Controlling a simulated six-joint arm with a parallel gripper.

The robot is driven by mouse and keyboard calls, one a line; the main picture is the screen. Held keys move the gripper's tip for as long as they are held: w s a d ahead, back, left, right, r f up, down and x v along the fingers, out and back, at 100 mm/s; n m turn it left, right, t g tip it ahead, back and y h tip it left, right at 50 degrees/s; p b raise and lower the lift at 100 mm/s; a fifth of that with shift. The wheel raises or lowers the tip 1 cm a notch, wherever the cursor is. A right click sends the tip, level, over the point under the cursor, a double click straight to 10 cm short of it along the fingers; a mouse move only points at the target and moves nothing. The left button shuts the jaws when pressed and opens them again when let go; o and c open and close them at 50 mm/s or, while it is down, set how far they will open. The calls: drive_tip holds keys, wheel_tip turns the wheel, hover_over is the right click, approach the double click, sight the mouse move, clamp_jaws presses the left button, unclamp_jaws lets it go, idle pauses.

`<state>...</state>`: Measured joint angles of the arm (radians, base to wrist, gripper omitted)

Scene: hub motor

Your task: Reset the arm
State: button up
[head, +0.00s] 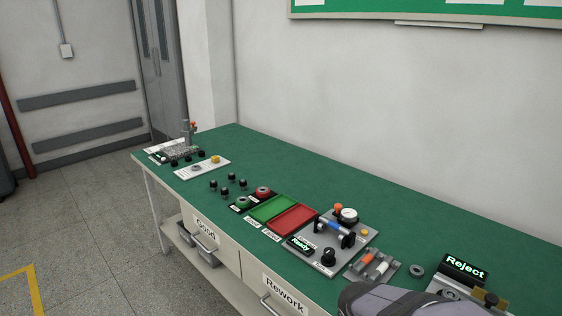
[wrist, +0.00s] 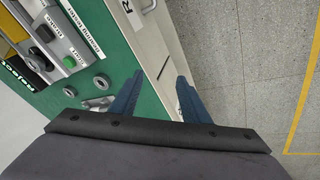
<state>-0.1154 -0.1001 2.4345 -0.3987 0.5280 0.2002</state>
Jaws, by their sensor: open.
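My gripper (wrist: 160,76) shows in the wrist view with its two blue fingers spread apart and nothing between them. It hangs over the front edge of the green bench (wrist: 118,42), above the pale drawer front and the floor. In the head view my grey arm link covers the bottom right of the bench, and the fingers are not visible there. Two grey rings lie on the bench left of the fingers, one nearer (wrist: 101,82) and one farther left (wrist: 70,91). A metal part (wrist: 97,104) lies beside the left finger, partly hidden.
A Reject display (head: 465,266) stands at the bench's right. A grey fixture (head: 335,240) with a Ready display, green tray (head: 271,208) and red tray (head: 293,219) sit mid-bench. A small fixture (head: 185,150) stands at the far left end. The bench's back strip is clear.

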drive_tip(key=s+f+m+g+y+b, duration=0.1)
drive_tip(key=s+f+m+g+b, duration=0.2)
drive_tip(key=s+f, duration=0.6)
wheel_tip(320, 180, up, 15)
drive_tip(key=s+a+p, duration=0.1)
drive_tip(key=p, duration=1.2)
drive_tip(key=shift+s+f+g+y, duration=0.2)
drive_tip(key=shift+s+g+y, duration=0.2)
wheel_tip(320, 180, down, 8)
drive_tip(key=b, duration=0.8)
